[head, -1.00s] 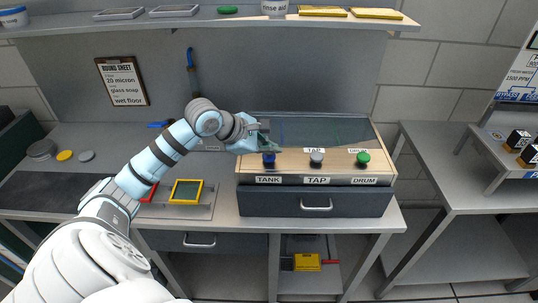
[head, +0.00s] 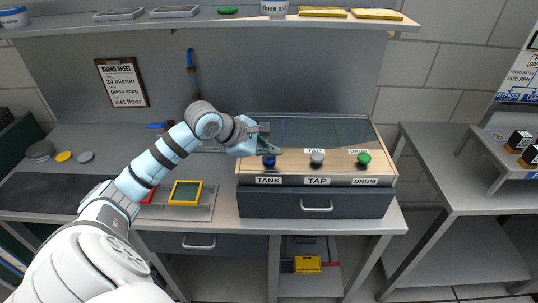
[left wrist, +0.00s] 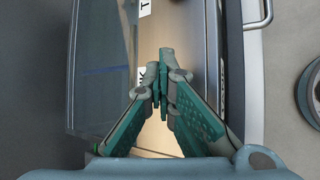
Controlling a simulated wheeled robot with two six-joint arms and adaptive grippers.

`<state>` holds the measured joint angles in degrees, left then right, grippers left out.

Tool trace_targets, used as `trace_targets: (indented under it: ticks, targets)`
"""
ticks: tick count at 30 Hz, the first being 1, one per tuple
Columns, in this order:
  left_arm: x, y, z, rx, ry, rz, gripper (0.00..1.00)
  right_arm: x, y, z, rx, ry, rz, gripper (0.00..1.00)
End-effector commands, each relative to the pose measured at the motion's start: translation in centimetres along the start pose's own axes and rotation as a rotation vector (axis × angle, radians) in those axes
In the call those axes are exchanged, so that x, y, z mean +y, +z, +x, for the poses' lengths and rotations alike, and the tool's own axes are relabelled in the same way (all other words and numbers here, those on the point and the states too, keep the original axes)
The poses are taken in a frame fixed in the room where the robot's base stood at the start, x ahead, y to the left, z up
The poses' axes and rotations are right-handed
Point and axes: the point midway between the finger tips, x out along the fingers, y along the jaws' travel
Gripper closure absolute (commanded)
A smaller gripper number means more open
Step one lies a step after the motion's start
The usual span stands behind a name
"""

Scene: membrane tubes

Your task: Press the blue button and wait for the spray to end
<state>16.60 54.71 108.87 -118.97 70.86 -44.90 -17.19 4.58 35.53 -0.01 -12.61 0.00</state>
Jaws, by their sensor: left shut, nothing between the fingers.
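The blue button (head: 268,161) sits above the TANK label on the front of a wooden-topped case with a dark glass panel. My left gripper (head: 268,149) is shut and empty, directly over the blue button, with its fingertips at or just above the cap. I cannot tell whether they touch it. In the left wrist view the closed fingers (left wrist: 165,58) point at the case front and hide the button. No spray can be made out. My right gripper is not in view.
A white-grey button (head: 317,159) and a green button (head: 363,159) stand to the right on the same case. A yellow-framed tray (head: 186,193) lies left of the case. A shelf (head: 230,20) runs above the bench. A grey side table (head: 460,150) stands at right.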

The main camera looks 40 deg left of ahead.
Motion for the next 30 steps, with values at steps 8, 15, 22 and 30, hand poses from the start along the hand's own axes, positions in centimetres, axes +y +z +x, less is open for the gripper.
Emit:
trace_targets:
  ticks: [8,15,22,30]
  targets:
    - [0.7,0.6,-0.9,0.001,0.000,0.000,1.00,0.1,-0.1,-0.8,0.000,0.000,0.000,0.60]
    - [1.1,1.1,-1.5,0.000,0.000,0.000,1.00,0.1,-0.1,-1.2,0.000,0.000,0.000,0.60]
    - [1.1,1.0,-1.4,0.000,0.000,0.000,1.00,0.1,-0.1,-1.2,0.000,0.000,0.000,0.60]
    - [2.3,2.2,-3.0,0.000,0.000,0.001,1.00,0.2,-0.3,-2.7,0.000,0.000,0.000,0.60]
